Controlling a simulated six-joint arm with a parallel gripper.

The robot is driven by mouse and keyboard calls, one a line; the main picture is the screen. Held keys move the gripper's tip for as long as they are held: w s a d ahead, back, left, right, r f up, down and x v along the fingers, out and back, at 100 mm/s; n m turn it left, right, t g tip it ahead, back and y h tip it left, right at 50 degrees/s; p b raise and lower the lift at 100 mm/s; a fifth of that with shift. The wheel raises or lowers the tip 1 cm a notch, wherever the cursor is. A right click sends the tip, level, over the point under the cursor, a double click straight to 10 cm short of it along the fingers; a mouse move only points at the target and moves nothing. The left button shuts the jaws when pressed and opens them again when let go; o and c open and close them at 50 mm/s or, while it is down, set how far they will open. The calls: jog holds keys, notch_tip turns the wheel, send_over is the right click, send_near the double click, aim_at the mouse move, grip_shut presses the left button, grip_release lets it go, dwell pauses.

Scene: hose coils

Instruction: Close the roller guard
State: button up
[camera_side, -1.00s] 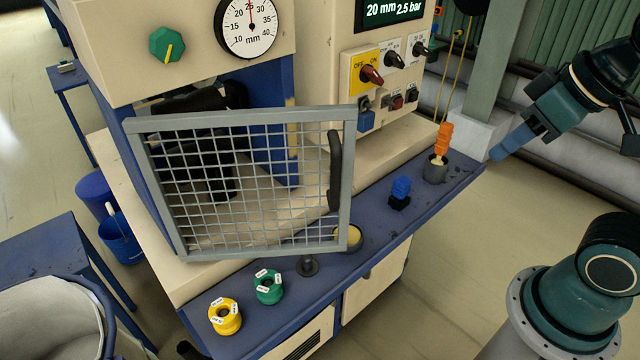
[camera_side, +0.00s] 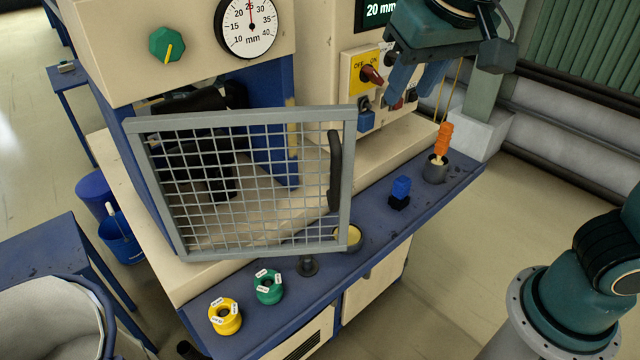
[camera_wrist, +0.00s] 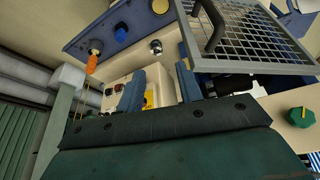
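The roller guard (camera_side: 240,117) is a grey-framed wire mesh panel in front of the machine's dark roller opening. It stands out at an angle from the machine, over the blue ledge. Its black handle (camera_side: 335,170) is upright near the right edge of the frame. In the wrist view the guard (camera_wrist: 250,68) is at the upper right, with the handle (camera_wrist: 213,25) bent above its frame. My gripper (camera_side: 412,102) is open and empty, up and to the right of the guard, in front of the switch panel. Its two blue fingers (camera_wrist: 160,78) are apart and touch nothing visible.
The switch panel (camera_side: 357,72) is close behind my gripper. The blue ledge (camera_side: 375,232) carries an orange tool (camera_side: 443,138) in a grey cup, a blue knob (camera_side: 401,187), a green coil (camera_side: 268,287) and a yellow coil (camera_side: 225,316). A green knob (camera_side: 167,45) is at the upper left.

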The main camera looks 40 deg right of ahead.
jog(key=m, duration=0.2)
send_near(338, 167)
jog(key=r, duration=0.2)
jog(key=shift+s+a+f, duration=0.1)
jog(key=shift+s+a, duration=0.15)
jog(key=shift+a, duration=0.1)
jog(key=shift+f, duration=0.1)
jog(key=shift+d+x, duration=0.15)
jog(key=shift+x, duration=3.25)
jog(key=shift+d+x, duration=0.15)
jog(key=shift+x, duration=3.25)
jog(key=shift+s, duration=0.1)
grip_shut()
